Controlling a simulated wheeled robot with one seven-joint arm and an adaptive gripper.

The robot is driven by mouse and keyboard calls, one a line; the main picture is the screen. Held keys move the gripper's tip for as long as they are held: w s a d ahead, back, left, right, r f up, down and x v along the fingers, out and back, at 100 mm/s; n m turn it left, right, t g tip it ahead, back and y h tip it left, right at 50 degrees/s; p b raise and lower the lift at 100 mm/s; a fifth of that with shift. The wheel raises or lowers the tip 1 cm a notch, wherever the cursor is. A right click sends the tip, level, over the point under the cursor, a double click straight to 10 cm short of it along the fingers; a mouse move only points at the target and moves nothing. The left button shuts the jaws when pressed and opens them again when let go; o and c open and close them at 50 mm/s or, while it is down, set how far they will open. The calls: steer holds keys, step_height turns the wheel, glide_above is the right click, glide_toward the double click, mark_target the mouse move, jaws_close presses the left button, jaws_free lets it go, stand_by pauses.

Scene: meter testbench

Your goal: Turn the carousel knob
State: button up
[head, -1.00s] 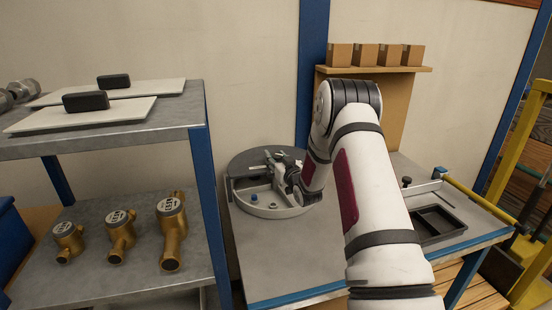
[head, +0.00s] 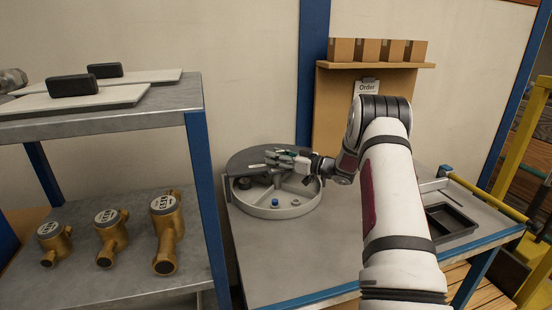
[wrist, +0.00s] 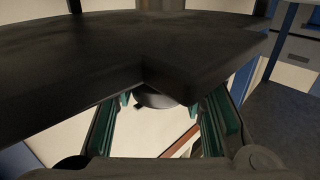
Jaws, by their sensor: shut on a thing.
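The carousel (head: 312,206) is a round grey tray with walled compartments on the bench, its back part under a dark cover (head: 247,157). My gripper (head: 272,158) reaches in from the right over its middle. In the wrist view my gripper (wrist: 154,102) has its green-padded fingers on either side of a round grey knob (wrist: 155,100), shut on it. The dark cover's notched edge hides part of the knob there. In the head view the gripper hides the knob. A blue piece (head: 275,202), a dark round piece (head: 244,183) and a small grey fitting (head: 295,204) lie in compartments.
A metal shelf (head: 100,125) at left holds several brass meters (head: 166,232) and white boards with black blocks. A black tray (head: 452,222) lies on the bench (head: 285,262) at right. Small boxes (head: 367,48) stand behind. The bench front is clear.

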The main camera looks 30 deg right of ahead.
stand_by(0.4)
steer(key=o, duration=1.2)
steer(key=shift+c, duration=0.2)
steer(key=v, duration=1.2)
steer(key=shift+d, duration=0.1)
steer(key=shift+w, duration=0.1)
